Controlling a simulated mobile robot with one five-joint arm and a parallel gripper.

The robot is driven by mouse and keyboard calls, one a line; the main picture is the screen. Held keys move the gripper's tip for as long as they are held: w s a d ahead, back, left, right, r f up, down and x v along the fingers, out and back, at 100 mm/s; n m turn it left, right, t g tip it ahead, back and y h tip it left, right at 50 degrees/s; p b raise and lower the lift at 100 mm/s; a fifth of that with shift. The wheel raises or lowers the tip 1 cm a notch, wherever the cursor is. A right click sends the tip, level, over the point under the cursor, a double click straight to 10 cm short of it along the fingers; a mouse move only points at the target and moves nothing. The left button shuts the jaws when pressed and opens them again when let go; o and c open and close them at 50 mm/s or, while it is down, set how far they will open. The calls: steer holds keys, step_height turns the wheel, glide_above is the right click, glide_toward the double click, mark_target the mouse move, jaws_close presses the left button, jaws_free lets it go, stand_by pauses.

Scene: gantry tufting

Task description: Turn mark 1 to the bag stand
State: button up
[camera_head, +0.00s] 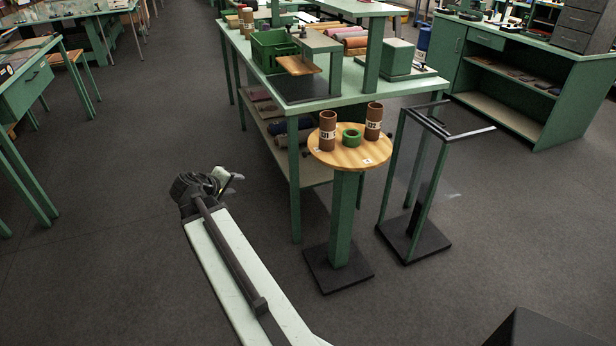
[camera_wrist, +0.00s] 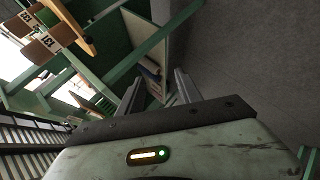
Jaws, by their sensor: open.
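A round wooden top (camera_head: 340,153) sits on a green post with a dark square base. Small white marks (camera_head: 367,161) lie near its edge; I cannot read which is mark 1. On it stand two brown cylinders, labelled 131 (camera_head: 327,133) and 132 (camera_head: 373,123), with a green ring (camera_head: 352,138) between them. An open green frame (camera_head: 424,180) on a dark base, likely the bag stand, stands to the right. My gripper (camera_head: 228,181) is left of the round top, apart from it. In the wrist view my gripper (camera_wrist: 158,88) is open and empty; brown cylinders (camera_wrist: 48,40) show at upper left.
A green workbench (camera_head: 300,100) stands behind the round top, with a green crate (camera_head: 272,48), a small raised wooden plate (camera_head: 298,66) and rolls on its lower shelf. A green cabinet (camera_head: 500,110) is at the far right. Dark floor in front is clear.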

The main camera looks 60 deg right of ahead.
mark_target(304, 156)
steer(key=s+d+n+h+b, duration=0.1)
steer(key=s+d+h+b, duration=0.1)
steer(key=d, duration=0.5)
steer(key=s+d+n+h+b, duration=0.1)
steer(key=s+d+h+b, duration=0.1)
steer(key=s+d+b, duration=0.3)
steer(key=s+d+f+n+h+b, duration=0.1)
steer(key=s+d+n+h+b, duration=0.1)
steer(key=d, duration=0.9)
steer(key=shift+s+t+h+b, duration=0.3)
steer(key=shift+s+h+b, duration=0.35)
steer(key=shift+b, duration=0.35)
steer(key=w+d, duration=0.1)
steer(key=d, duration=0.6)
steer(key=shift+d, duration=0.25)
steer(key=shift+c, duration=0.3)
jaws_close()
